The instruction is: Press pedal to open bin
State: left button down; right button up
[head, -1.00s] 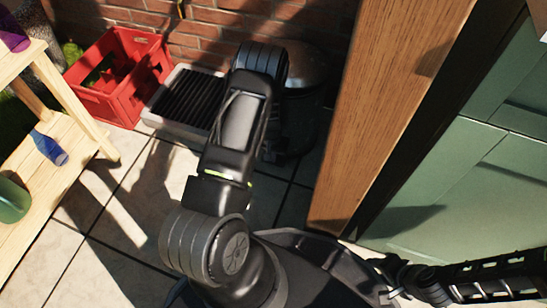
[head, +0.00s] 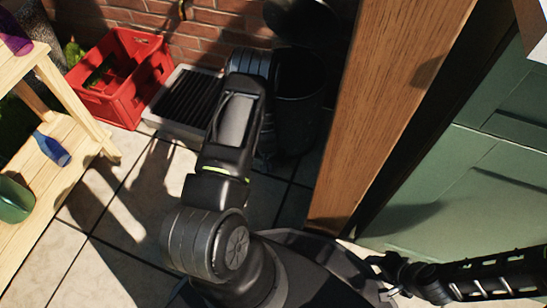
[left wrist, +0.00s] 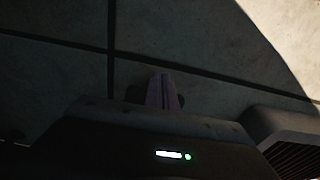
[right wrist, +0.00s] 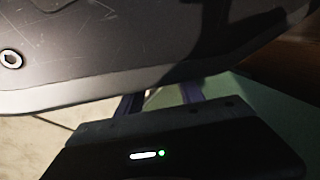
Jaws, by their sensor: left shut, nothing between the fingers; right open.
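The dark bin (head: 301,105) stands against the brick wall in the head view, partly behind my left arm. Its lid (head: 300,18) is raised and the dark inside shows. My left gripper (left wrist: 163,78) is shut and empty, low over the floor tiles in the left wrist view; in the head view my arm hides it. A dark rounded shape (left wrist: 134,93) shows on both sides of its fingers, perhaps the pedal; contact cannot be made out. My right gripper (right wrist: 161,98) is open and empty in the right wrist view, beside a large dark panel.
A grey tray with black ribs (head: 181,99) lies left of the bin. A red crate (head: 120,75) stands further left, near a wooden shelf (head: 75,165) with bottles. A wooden post (head: 385,110) and green cabinet (head: 470,180) stand on the right.

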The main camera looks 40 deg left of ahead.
pick_arm(q)
jog(key=shift+r, duration=0.25)
notch_tip(320, 180, up, 7)
jog(key=p, duration=0.4)
jog(key=shift+s+r, duration=0.15)
jog(key=shift+s, duration=0.25)
jog(key=shift+d, duration=0.1)
